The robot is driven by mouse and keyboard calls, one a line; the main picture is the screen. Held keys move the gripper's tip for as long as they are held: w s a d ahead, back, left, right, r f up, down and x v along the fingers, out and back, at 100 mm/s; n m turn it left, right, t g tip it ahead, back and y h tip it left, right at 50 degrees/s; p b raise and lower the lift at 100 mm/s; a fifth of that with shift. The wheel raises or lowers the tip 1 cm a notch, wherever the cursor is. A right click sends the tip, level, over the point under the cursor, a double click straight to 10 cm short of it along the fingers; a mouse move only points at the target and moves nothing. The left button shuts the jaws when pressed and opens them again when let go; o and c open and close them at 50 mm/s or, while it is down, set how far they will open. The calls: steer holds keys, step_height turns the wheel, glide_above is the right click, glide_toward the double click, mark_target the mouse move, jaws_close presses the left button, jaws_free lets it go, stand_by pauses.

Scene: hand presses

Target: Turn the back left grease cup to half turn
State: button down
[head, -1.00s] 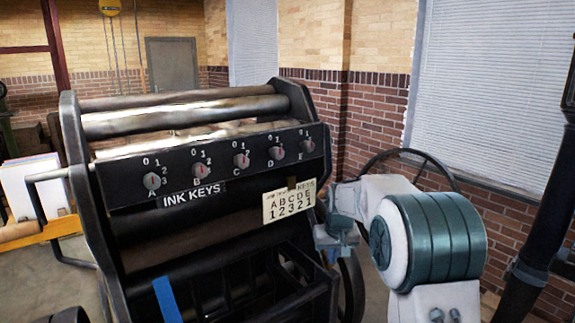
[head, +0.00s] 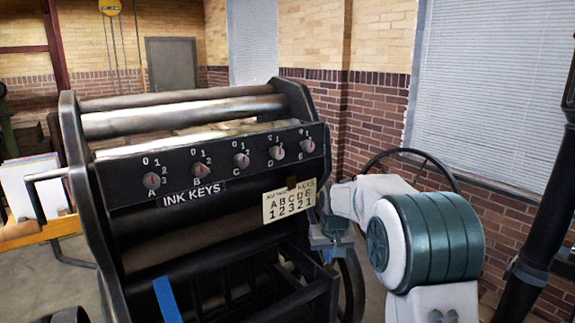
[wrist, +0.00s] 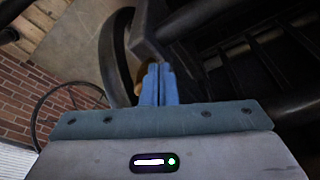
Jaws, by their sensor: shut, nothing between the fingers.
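The black press (head: 120,230) stands in the middle of the head view. My gripper (wrist: 159,70) shows in the wrist view with its two blue fingers together and nothing between them. A small brass-coloured rounded part (wrist: 140,78) shows just left of the fingertips, partly hidden by them; it may be a grease cup, but no mark or pointer on it can be read. I cannot tell whether the fingers touch it. In the head view my gripper is at the press's right side, low down, and its fingertips are not clear. No grease cup is clearly visible there.
A row of ink key knobs (head: 241,160) and a lettered card (head: 289,203) are on the press. A large handwheel (head: 410,152) stands behind my arm. Dark press frame parts (wrist: 225,25) lie close around the fingers. A paper stack (head: 40,185) is at left.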

steer(key=w+p+v, duration=0.1)
steer(key=p+v, duration=0.3)
steer(key=v, duration=0.1)
steer(key=shift+r, duration=0.55)
